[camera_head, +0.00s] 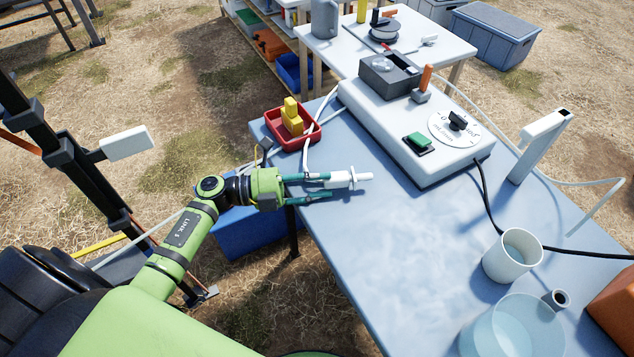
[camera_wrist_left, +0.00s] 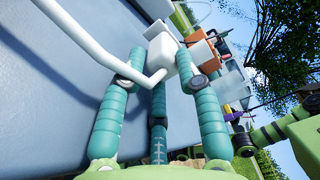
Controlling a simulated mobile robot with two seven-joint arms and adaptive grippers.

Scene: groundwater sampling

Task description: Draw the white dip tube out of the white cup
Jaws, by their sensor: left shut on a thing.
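My left gripper (camera_head: 322,184) is shut on a white piece (camera_head: 345,180) with a short flange and a narrow tip pointing right, which looks like the dip tube's holder. It is above the left part of the blue table. In the left wrist view the fingers (camera_wrist_left: 160,90) close around a white block (camera_wrist_left: 162,50), and a bent white tube (camera_wrist_left: 85,40) runs past them. The white cup (camera_head: 498,264) stands upright at the table's right, well apart from the gripper. No tube shows in the cup.
A white pump box (camera_head: 400,125) with a green switch and a dial stands behind. A red tray (camera_head: 272,124) holds yellow blocks. A clear beaker (camera_head: 513,335) and an orange block (camera_head: 615,308) stand near the cup. A white post (camera_head: 538,150) rises behind it. The table's middle is clear.

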